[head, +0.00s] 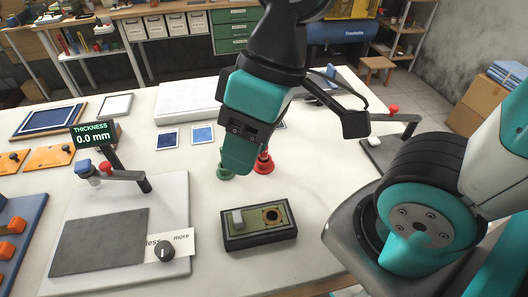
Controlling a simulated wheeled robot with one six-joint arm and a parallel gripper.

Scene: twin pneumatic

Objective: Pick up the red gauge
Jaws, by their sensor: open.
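The red gauge (264,166) stands on the white table near the middle of the head view. It has a round base and a narrower upper part. A similar green gauge (224,174) stands just left of it. My gripper (238,158) points down in front of both, open, and overlaps them in the picture. It hides part of each gauge. I see no gap between the fingers from this side, and cannot tell whether they touch either gauge.
A dark block with a round hole (258,226) lies nearer on the table. A thickness display (93,135) and dial plate (120,235) fill the left. Blue swatches (202,134) lie behind the gauges. A red-knobbed stand (392,130) is right. Bare table lies around the block.

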